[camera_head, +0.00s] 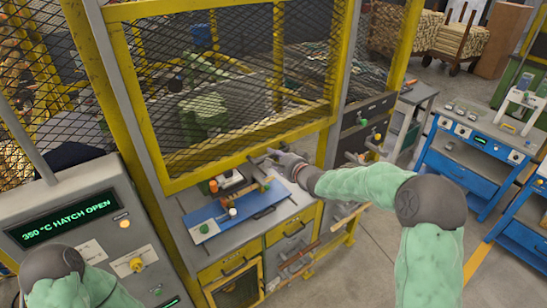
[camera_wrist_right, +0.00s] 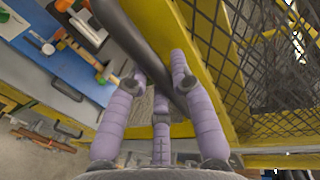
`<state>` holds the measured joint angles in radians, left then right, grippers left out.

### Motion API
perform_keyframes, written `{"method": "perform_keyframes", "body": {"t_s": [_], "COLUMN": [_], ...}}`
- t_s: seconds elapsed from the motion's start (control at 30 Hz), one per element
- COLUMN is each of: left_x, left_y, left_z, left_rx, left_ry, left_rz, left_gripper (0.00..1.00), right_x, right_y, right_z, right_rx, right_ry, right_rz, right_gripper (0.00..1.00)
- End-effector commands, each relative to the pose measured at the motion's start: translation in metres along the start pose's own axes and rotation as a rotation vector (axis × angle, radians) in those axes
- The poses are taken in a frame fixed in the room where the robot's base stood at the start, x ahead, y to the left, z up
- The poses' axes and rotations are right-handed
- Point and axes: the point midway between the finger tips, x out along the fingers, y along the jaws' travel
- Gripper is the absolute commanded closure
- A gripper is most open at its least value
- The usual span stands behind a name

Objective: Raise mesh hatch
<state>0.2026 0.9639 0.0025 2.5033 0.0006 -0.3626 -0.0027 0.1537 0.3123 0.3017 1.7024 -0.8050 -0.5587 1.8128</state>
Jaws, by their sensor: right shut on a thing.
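The mesh hatch (camera_head: 245,160) is a black wire panel in a yellow frame, seen in the middle of the head view. Its lower rail stands above the blue-topped workbench, with an open gap below. My right gripper (camera_head: 276,159) is at this lower rail. In the right wrist view, my right gripper's purple fingers (camera_wrist_right: 155,80) are shut around a dark round handle bar (camera_wrist_right: 128,28) that runs along the yellow rail (camera_wrist_right: 205,75). The hatch mesh (camera_wrist_right: 265,60) fills the right of that view. My left gripper is out of the picture; only part of my left arm shows.
A grey control panel (camera_head: 75,217) at left reads "350 °C HATCH OPEN".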

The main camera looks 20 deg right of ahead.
Motion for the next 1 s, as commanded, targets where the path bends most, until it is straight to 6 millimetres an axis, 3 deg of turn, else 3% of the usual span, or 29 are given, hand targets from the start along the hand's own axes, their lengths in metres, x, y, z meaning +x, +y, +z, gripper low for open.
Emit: {"method": "perform_keyframes", "body": {"t_s": [0.03, 0.1, 0.57, 1.0], "left_x": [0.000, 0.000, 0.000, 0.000], "left_y": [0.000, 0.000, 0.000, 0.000], "left_z": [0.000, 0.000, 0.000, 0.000], "left_rx": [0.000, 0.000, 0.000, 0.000], "left_ry": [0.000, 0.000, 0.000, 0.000], "left_rz": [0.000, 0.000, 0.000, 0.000], "left_gripper": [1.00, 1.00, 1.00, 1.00], "right_x": [0.000, 0.000, -0.007, -0.083], "right_y": [0.000, 0.000, 0.000, 0.000], "right_z": [0.000, 0.000, -0.001, -0.002], "right_rx": [0.000, 0.000, 0.000, 0.000], "right_ry": [0.001, 0.001, 0.001, 0.003], "right_rz": [0.000, 0.000, 0.001, 0.001], "right_gripper": [0.71, 0.52, 0.52, 0.52]}}
